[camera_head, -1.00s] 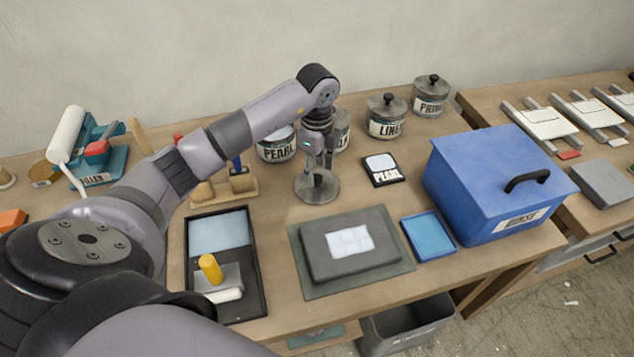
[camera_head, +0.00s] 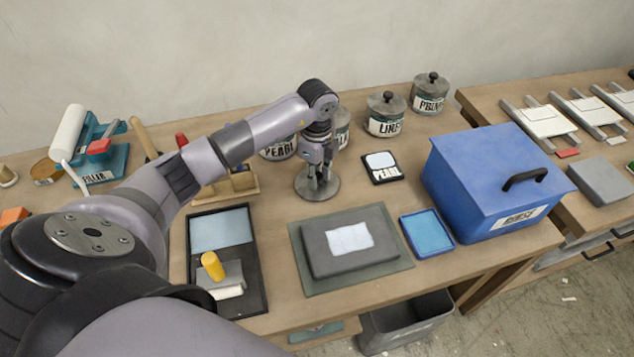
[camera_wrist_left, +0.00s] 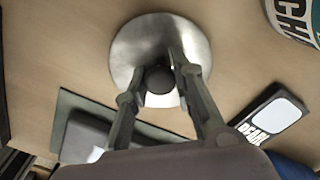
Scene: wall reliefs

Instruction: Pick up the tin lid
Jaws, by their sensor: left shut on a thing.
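The tin lid (camera_head: 312,187) is a round, grey metal disc with a dark knob, lying on the workbench behind the grey slab. In the left wrist view the lid (camera_wrist_left: 126,52) shows from above, with its dark round knob (camera_wrist_left: 160,80) between the fingertips. My left gripper (camera_head: 318,180) points down over the lid, and its fingers are shut on the knob. In the left wrist view the gripper (camera_wrist_left: 162,72) has one finger on each side of the knob. The lid appears to rest on the bench. My right gripper is not in view.
A PEARL card (camera_head: 382,168) lies right of the lid. The slab (camera_head: 350,250), blue tray (camera_head: 427,234) and blue box (camera_head: 490,185) are nearer.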

